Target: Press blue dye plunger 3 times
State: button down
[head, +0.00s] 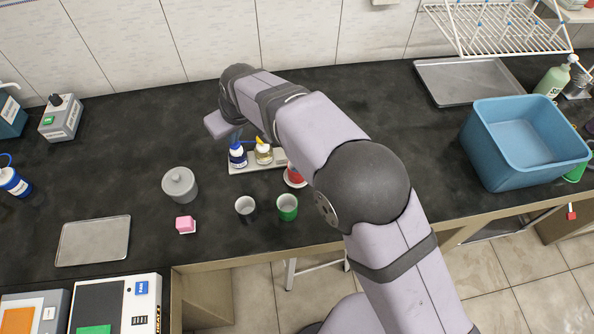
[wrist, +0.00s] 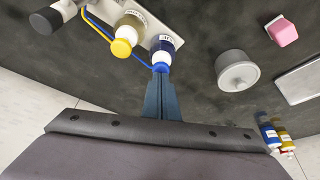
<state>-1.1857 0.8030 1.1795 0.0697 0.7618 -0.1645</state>
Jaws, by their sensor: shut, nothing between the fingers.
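The blue dye bottle (head: 237,155) stands on a light rack, beside a yellow-capped bottle (head: 263,153). In the wrist view the blue dye bottle (wrist: 166,46) has a dark blue body, a white label and a bright blue plunger top (wrist: 161,67). My gripper (wrist: 161,76) is shut and empty, its fingertips at the blue plunger top. I cannot tell whether they touch it. In the head view my arm hides most of the gripper. The yellow top (wrist: 121,48) is to the left of the fingers.
A blue basin (head: 525,140) is at right.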

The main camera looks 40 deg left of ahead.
jog(key=shift+f, duration=0.4)
jog(key=shift+r, duration=0.1)
jog(key=shift+r+p, duration=0.85)
jog(key=shift+r, duration=0.4)
notch_tip(320, 180, up, 6)
jog(key=p, duration=0.5)
dwell(0.5)
